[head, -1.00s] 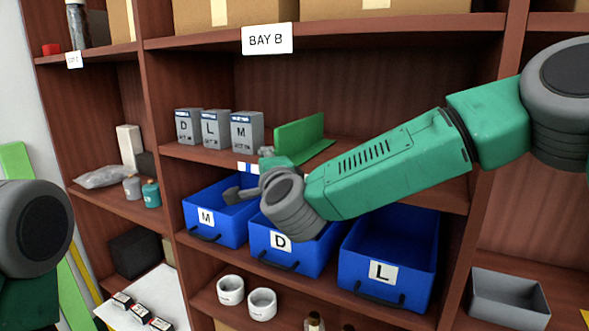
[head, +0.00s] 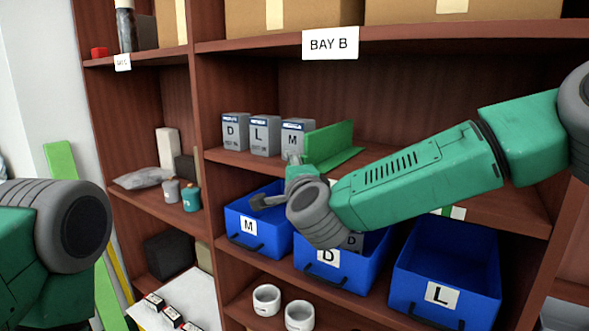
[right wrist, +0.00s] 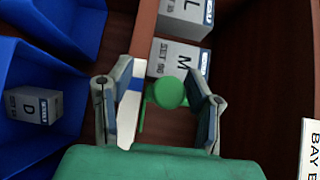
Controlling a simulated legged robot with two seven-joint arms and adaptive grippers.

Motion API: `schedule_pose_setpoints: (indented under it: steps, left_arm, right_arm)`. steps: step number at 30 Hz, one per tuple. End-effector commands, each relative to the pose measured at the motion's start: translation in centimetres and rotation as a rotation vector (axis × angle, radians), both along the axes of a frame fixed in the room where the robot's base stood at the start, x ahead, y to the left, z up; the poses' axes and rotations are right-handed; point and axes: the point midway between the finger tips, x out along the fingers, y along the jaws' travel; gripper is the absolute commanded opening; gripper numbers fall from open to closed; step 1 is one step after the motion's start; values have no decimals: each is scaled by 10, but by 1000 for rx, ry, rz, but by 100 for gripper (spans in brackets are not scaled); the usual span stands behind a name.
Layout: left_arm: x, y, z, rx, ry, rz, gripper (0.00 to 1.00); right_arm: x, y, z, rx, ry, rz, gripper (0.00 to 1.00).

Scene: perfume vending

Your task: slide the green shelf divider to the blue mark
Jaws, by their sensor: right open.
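The green shelf divider (head: 330,145) stands upright on the middle shelf, just right of the grey M box (head: 298,138), whose right side it partly covers in the head view. My right gripper (head: 278,182) is at the divider's front end. In the right wrist view its open fingers (right wrist: 160,88) lie on either side of the divider's round green front end (right wrist: 170,92); contact is unclear.
Grey D (head: 235,132) and L (head: 264,136) boxes stand left of the M box. Blue bins M (head: 249,226), D (head: 328,258) and L (head: 440,295) sit below the shelf. A white and green mark (head: 457,212) is on the shelf edge farther right.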

Motion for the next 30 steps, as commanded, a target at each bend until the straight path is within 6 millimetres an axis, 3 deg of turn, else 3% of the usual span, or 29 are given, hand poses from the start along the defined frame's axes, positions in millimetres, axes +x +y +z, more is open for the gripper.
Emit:
schedule_pose_setpoints:
  steps: [11, 24, 30]
  left_arm:
    - [-3, -1, 1, 3, -3, 1, 0]
    - [-2, 0, 1, 0, -3, 1, 0]
    - [-2, 0, 1, 0, -3, 1, 0]
  right_arm:
    - [-9, -5, 6, 5, -9, -2, 45]
    - [-93, -15, 3, -2, -5, 0, 45]
    - [-112, -17, 2, -2, -4, -1, 45]
